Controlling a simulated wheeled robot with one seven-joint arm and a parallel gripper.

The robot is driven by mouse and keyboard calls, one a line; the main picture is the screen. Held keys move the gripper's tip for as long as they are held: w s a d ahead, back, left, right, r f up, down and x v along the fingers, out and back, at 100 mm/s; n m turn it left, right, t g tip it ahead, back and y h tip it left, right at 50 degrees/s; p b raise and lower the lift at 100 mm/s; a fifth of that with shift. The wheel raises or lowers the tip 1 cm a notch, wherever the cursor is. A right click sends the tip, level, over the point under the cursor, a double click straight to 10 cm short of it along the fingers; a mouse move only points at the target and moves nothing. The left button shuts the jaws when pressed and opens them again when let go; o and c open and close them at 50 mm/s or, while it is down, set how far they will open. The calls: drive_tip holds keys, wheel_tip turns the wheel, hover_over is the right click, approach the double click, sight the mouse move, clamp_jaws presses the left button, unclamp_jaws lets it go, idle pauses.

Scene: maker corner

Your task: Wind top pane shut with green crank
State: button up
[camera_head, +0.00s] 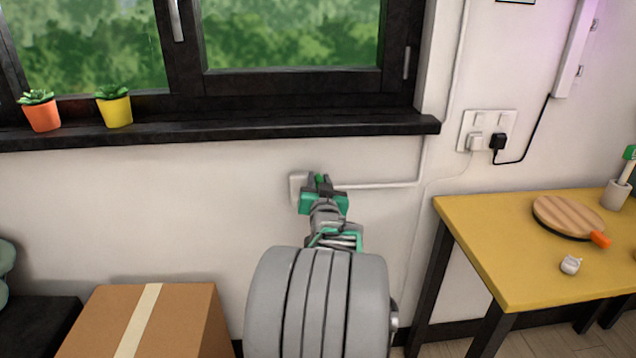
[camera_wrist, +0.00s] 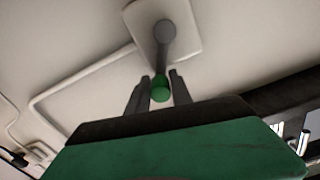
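The crank shows in the wrist view as a grey arm (camera_wrist: 165,38) on a white wall plate (camera_wrist: 190,18), with a round green knob (camera_wrist: 160,93) at its end. My gripper (camera_wrist: 159,78) has one finger on each side of the knob, close against it. In the head view my gripper (camera_head: 321,181) is up at the wall, in front of the white plate (camera_head: 297,187), below the window sill. It hides most of the crank there. The window (camera_head: 290,80) shows only its lower part in the head view. The top pane is out of view.
A black sill (camera_head: 240,130) juts out above my gripper, with orange (camera_head: 42,117) and yellow (camera_head: 115,111) plant pots at left. A cardboard box (camera_head: 180,320) stands low left. A yellow table (camera_head: 480,225) stands right. A pipe (camera_head: 385,184) runs right from the plate.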

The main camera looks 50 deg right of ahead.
drive_tip(key=o, duration=0.4)
drive_tip(key=shift+c, duration=0.2)
drive_tip(key=v, duration=0.8)
